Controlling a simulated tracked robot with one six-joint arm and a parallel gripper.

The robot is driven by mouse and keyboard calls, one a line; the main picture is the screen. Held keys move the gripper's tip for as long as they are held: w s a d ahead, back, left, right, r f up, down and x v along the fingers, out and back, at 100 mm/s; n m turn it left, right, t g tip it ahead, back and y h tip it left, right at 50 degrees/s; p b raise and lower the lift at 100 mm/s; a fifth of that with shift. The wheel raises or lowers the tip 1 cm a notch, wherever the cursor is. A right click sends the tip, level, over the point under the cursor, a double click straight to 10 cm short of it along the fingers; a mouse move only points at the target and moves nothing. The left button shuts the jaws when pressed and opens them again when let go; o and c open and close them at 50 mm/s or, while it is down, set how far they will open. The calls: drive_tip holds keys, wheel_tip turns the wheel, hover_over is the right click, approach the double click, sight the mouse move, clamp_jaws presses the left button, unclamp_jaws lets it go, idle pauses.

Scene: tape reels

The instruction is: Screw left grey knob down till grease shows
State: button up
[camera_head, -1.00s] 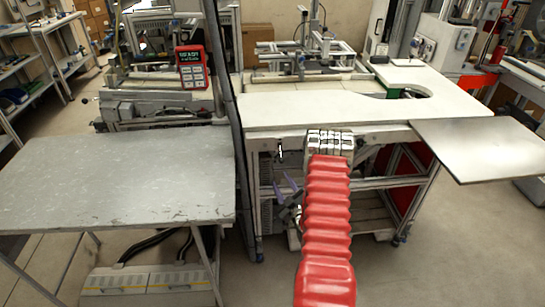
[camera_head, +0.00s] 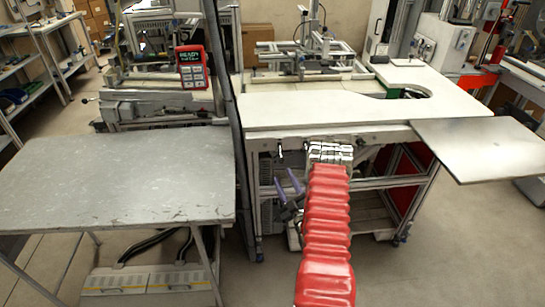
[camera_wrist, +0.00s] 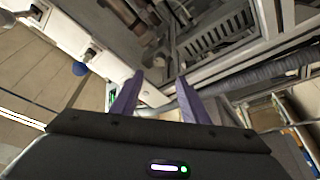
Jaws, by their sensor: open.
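Two small fittings hang under the front edge of the white-topped bench. The left one (camera_head: 279,150) is small and greyish, and the right one (camera_head: 306,147) is close to my arm. Two fittings under the bench edge also show in the wrist view, one near the top left (camera_wrist: 35,12) and one further down (camera_wrist: 89,53). I cannot tell which is the left knob there, and no grease can be made out. My gripper (camera_head: 287,180) has purple fingers, open and empty, below and apart from the left fitting. Its fingertips (camera_wrist: 160,77) point at the bench underside.
The white bench top (camera_head: 320,112) carries a machine frame (camera_head: 300,55). A grey table (camera_head: 120,178) stands at the left, with a dark post (camera_head: 238,150) between. A red handheld panel (camera_head: 192,68) reads what looks like READY. A metal plate (camera_head: 480,145) juts out right.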

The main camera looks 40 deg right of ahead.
sight(272, 153)
drive_tip(key=x, duration=1.2)
drive_tip(key=shift+a, duration=0.1)
drive_tip(key=shift+c, duration=0.7)
drive_tip(key=c, duration=0.9)
drive_tip(key=shift+a, duration=0.1)
